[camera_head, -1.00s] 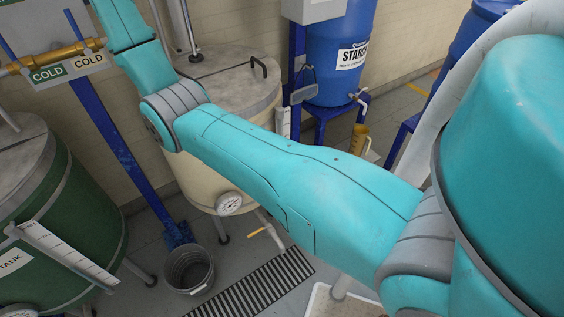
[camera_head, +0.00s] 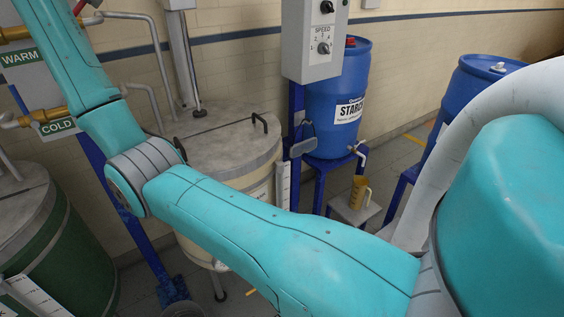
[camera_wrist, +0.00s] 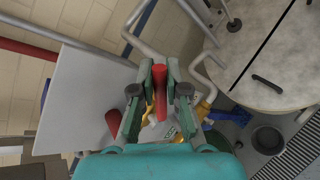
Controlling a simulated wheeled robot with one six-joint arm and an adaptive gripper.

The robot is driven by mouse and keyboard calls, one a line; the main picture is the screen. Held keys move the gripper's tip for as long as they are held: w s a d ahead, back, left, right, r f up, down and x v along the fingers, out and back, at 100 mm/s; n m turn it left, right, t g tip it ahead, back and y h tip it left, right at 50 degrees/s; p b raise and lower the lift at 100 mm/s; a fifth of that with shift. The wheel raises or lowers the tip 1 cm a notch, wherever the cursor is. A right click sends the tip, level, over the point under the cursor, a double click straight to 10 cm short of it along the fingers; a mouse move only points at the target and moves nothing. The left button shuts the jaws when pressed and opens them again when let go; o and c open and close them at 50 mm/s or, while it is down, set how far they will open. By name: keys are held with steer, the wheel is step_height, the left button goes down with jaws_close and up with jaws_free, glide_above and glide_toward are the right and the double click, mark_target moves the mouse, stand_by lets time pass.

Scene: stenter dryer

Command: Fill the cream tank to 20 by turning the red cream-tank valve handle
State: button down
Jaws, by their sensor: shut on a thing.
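The cream tank (camera_head: 262,195) stands behind my arm in the head view, with a grey lid and a white level scale (camera_head: 284,185) on its right side. Its lid (camera_wrist: 265,60) also shows at the upper right of the wrist view. In the wrist view my gripper (camera_wrist: 160,72) is shut on a red valve handle (camera_wrist: 160,92), which lies lengthwise between the two fingers. Brass pipework shows beside and below the fingers. My gripper is out of the head view. The reading on the level scale is too small to tell.
A second red handle (camera_wrist: 113,122) sits left of my gripper on the white panel (camera_wrist: 90,90). The green tank (camera_head: 70,245) stands at left. The blue starch barrel (camera_head: 337,90) and the grey control box (camera_head: 314,50) are at the back. A bucket (camera_wrist: 267,141) stands on the floor.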

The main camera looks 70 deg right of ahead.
steer(key=shift+w+a+r+n+h, duration=0.3)
steer(key=shift+a+r+n+h, duration=0.2)
steer(key=shift+r+n, duration=0.1)
steer(key=shift+w, duration=0.1)
steer(key=shift+w+a+r+n+h, duration=0.1)
steer(key=shift+w+a+n+h, duration=0.05)
steer(key=shift+a+n+h, duration=0.2)
steer(key=shift+w+a+r+n+h, duration=0.35)
steer(key=shift+w+a+n+h, duration=0.1)
steer(key=shift+a+n+h, duration=0.25)
steer(key=shift+w+r+n+h, duration=0.1)
steer(key=shift+r+n+h, duration=0.15)
steer(key=shift+n, duration=0.1)
steer(key=shift+a, duration=0.1)
steer(key=shift+w+a+r+n+h, duration=0.1)
steer(key=shift+w+a+n+h, duration=0.45)
steer(key=shift+n, duration=0.25)
steer(key=shift+w+a+r+n+h, duration=0.1)
steer(key=shift+w+a+n+h, duration=0.25)
steer(key=shift+a+n+h, duration=0.3)
